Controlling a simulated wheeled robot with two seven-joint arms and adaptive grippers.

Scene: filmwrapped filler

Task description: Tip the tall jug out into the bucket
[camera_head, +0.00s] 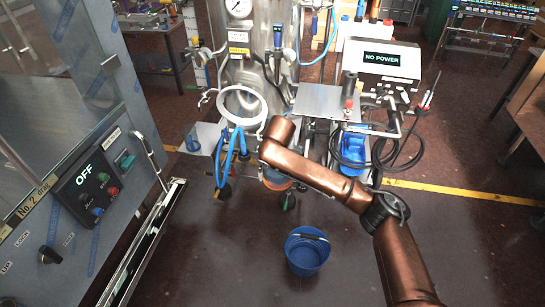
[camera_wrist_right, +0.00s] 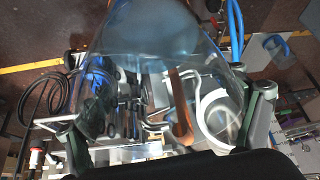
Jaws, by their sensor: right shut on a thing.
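The tall jug (camera_wrist_right: 150,50) is a clear, see-through vessel that fills the upper middle of the right wrist view. My right gripper (camera_wrist_right: 168,125) has a finger on each side of it and is shut on it. In the head view the copper right arm reaches in from the lower right, and the gripper and jug are mostly hidden by it. I cannot tell the jug's tilt or what is in it. The blue bucket (camera_head: 305,256) stands upright on the floor, in front of the machine and left of my forearm. My left gripper is not in view.
The steel filler machine (camera_head: 245,75) stands behind, with a white ring (camera_head: 242,90) and blue hoses (camera_head: 233,150). A panel reading NO POWER (camera_head: 382,59) is at right. A steel cabinet marked OFF (camera_head: 85,178) stands at left. Floor around the bucket is clear.

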